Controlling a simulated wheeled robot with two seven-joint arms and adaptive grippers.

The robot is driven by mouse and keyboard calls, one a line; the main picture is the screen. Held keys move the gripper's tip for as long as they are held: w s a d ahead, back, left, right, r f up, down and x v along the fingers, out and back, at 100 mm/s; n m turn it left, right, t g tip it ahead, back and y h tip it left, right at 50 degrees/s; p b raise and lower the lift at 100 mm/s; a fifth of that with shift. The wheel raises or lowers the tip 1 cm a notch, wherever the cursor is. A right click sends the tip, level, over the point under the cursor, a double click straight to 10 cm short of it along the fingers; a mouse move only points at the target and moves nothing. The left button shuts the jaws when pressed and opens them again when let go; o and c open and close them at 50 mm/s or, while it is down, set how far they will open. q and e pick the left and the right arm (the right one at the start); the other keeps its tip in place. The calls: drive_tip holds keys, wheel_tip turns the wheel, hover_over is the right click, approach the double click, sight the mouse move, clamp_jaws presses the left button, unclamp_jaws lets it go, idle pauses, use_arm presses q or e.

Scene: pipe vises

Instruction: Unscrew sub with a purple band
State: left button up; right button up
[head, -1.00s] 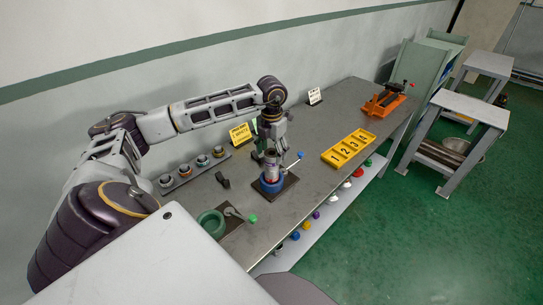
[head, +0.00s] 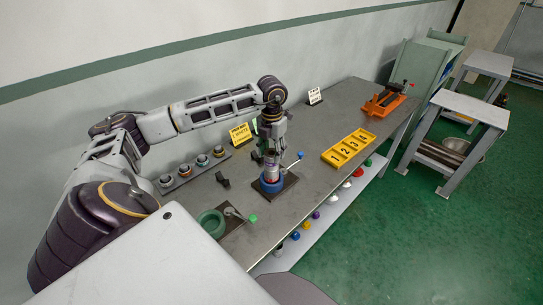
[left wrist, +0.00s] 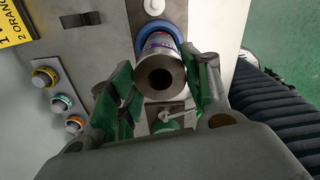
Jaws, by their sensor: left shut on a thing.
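The grey cylindrical sub (left wrist: 160,76) stands upright in the blue round vise (head: 272,186), and a purple band shows near its lower part in the left wrist view. The blue vise ring (left wrist: 142,28) shows around its base there. My left gripper (head: 271,163) comes down from above and is shut on the sub, with a green-padded finger on each side in the left wrist view. The fingers hide part of the sub in the head view. My right gripper is not in view.
A green vise (head: 210,222) stands nearer on the bench. A rack (head: 194,173) with several banded pieces lies along the wall, by a yellow sign (head: 240,134). A yellow numbered tray (head: 348,147) and an orange vise (head: 385,102) stand farther right. Several coloured pieces lie on the lower shelf.

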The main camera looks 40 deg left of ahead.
use_arm(q)
drive_tip(key=shift+n, duration=3.5)
drive_tip(key=shift+n+p, duration=0.4)
drive_tip(key=shift+n, duration=2.9)
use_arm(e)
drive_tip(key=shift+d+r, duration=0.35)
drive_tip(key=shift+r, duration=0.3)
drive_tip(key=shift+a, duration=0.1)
